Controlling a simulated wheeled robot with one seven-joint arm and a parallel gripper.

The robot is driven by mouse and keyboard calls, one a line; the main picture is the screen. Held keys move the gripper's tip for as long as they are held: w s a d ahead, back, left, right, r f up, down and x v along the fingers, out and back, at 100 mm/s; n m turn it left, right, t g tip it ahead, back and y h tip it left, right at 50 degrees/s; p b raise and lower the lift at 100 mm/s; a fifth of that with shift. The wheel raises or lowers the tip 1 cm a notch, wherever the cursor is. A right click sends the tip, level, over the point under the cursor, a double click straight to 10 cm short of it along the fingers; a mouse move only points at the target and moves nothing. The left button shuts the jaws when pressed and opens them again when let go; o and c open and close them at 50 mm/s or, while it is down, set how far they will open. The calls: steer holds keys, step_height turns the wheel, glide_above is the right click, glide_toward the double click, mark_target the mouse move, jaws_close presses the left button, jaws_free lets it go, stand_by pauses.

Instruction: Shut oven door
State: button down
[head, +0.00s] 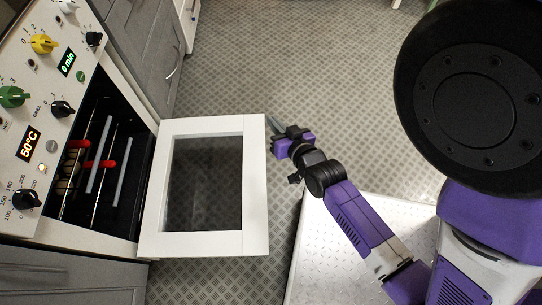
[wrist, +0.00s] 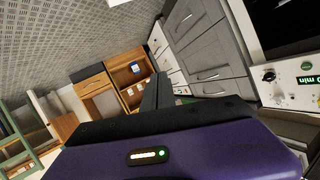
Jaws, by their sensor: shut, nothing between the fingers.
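The oven (head: 62,190) stands at the left in the head view, with its dark cavity and wire racks exposed. Its door (head: 255,190), a white frame around dark glass, is open and extends right from the cavity. My gripper (head: 271,123) is shut and empty, beside the upper part of the door's outer edge; I cannot tell whether it touches. In the wrist view, the shut fingers (wrist: 158,92) point toward grey cabinets, and part of the oven's control panel (wrist: 297,80) shows at the right. The door is not clearly visible there.
Grey drawers (head: 145,45) adjoin the oven above it in the head view, and another grey cabinet (head: 60,275) lies below it. Patterned floor (head: 300,60) is open above and right of the door. The wrist view shows a wooden shelf unit (wrist: 128,78) farther off.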

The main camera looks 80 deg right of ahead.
steer(key=s+d+f+m+g+y+b, duration=0.15)
steer(key=s+d+f+m+b, duration=0.45)
steer(key=f, duration=0.7)
steer(key=s+d+f+m+y+b, duration=0.25)
steer(key=d+f+m+b, duration=0.35)
steer(key=f, duration=0.7)
steer(key=s+d+f+m+g+y+b, duration=0.15)
steer(key=s+d+f+m+b, duration=0.25)
steer(key=d+f, duration=0.65)
steer(key=w+a+r+m+t+y+b, duration=0.1)
steer(key=w+a+m+t+y, duration=0.2)
steer(key=a, duration=0.4)
steer(key=w+a+r+m+t+y, duration=0.1)
steer(key=w+a+t+y, duration=0.3)
steer(key=a, duration=0.3)
steer(key=w+a+f+y+b, duration=0.2)
steer(key=w+a+f+b, duration=0.15)
steer(key=w, duration=0.45)
steer(key=shift+h, duration=0.25)
steer(key=shift+d+r, duration=0.2)
steer(key=shift+r, duration=0.9)
steer(key=shift+d+r, duration=0.2)
steer(key=shift+r, duration=0.85)
